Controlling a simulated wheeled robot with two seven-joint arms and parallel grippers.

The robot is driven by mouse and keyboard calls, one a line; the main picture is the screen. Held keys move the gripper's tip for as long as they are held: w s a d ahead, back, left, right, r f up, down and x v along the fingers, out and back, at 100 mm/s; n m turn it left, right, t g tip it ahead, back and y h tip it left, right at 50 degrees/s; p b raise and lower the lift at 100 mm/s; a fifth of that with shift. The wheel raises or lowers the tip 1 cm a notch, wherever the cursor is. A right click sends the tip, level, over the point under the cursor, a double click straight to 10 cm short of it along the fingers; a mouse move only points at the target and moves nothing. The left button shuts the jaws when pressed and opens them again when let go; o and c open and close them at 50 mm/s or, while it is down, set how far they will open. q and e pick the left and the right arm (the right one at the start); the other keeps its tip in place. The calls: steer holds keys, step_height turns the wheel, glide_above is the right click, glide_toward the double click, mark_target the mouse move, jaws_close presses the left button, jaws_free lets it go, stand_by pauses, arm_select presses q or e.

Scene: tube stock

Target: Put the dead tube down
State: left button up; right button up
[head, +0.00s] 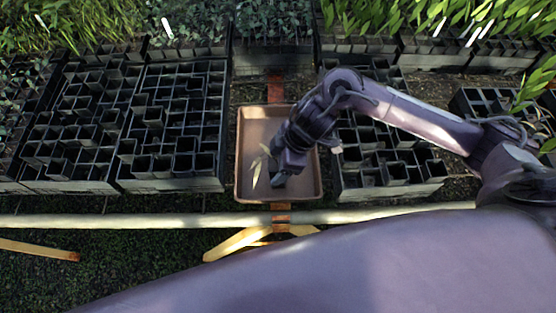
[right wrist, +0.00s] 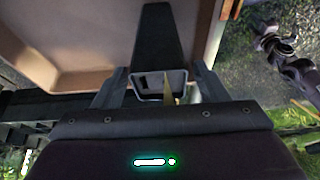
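The dead tube (right wrist: 158,40) is a black square tapered pot with a pale rim. It lies on its side between the fingers of my right gripper (right wrist: 162,86), which appear to press its walls near the rim. In the head view my right gripper (head: 281,174) is over the tan tray (head: 247,188), and withered yellow leaves (head: 258,167) stick out to its left. In the wrist view the tube is over the tray (right wrist: 90,78); whether it touches the floor is unclear. A dark arm-like part (right wrist: 278,45), probably my left arm, shows there; its fingers are not readable.
Black tube racks (head: 178,105) stand left of the tray, and another rack (head: 385,165) stands close on its right. Green seedlings fill the back. A pale rail (head: 110,221) runs in front of the tray.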

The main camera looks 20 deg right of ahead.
steer(key=shift+r, duration=0.1)
steer(key=shift+d+r, duration=0.1)
steer(key=shift+r, duration=0.2)
steer(key=p+v, duration=0.1)
steer(key=v, duration=1)
steer(key=shift+r, duration=0.2)
steer(key=shift+s+d, duration=0.1)
steer(key=shift+d, duration=0.05)
